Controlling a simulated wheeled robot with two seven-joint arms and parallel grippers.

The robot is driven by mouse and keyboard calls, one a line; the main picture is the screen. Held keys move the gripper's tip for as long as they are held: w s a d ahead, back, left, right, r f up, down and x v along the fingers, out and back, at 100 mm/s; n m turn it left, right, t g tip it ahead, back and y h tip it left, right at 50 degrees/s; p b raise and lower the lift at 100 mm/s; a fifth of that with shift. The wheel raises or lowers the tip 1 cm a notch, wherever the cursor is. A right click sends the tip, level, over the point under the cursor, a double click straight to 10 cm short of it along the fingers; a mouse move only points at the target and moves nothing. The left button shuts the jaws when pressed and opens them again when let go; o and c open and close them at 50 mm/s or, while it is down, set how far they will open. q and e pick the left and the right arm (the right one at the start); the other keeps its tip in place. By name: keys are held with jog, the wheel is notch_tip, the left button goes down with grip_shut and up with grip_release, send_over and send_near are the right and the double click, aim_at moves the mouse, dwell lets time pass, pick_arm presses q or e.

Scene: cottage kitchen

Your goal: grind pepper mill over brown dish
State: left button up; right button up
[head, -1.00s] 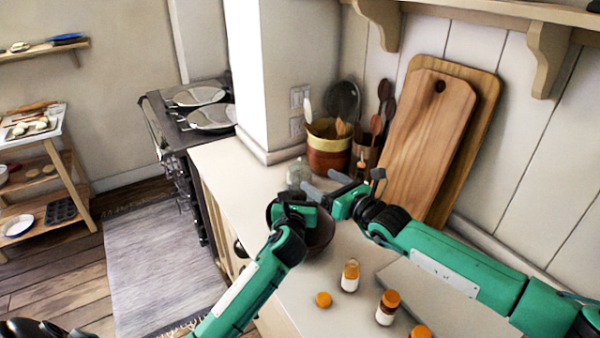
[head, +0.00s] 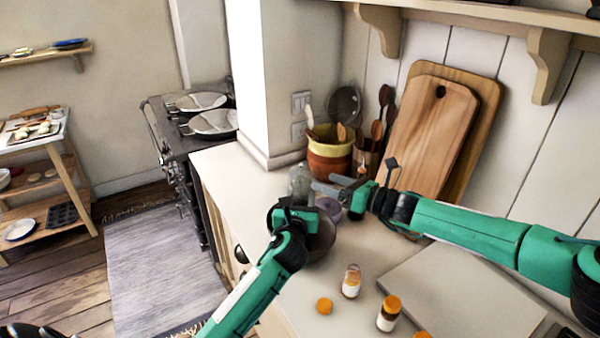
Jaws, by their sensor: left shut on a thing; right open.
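The brown dish (head: 321,241) is a dark round bowl on the pale counter, partly hidden by my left gripper. My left gripper (head: 293,212) is at the dish's near-left side and looks shut on its rim, though the arm covers the contact. My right gripper (head: 357,180) is open beyond the dish, its fingers spread to the left and right. A small upright thing with an orange-brown top (head: 362,169) shows between or just behind these fingers. It may be the pepper mill, but too little of it shows to be sure.
Orange-capped jars (head: 351,281) (head: 388,313) and a loose orange lid (head: 324,306) are near the front. A clear glass jar (head: 301,183), a purplish round thing (head: 328,207) and a utensil crock (head: 330,155) stand behind. Cutting boards (head: 430,130) lean on the wall.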

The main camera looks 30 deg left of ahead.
aim_at(301, 172)
jog(key=a, duration=0.6)
jog(key=w+a, duration=0.1)
jog(key=a, duration=0.2)
jog(key=shift+a, duration=0.2)
jog(key=c, duration=1)
jog(key=shift+t, duration=0.3)
jog(key=shift+w+m+t+h, duration=0.1)
jog(key=shift+m+t+h, duration=0.5)
jog(key=shift+m+t, duration=1.05)
jog(key=shift+d+n+t, duration=0.1)
jog(key=shift+n+t, duration=0.15)
jog(key=shift+t, duration=0.2)
jog(key=o, duration=1)
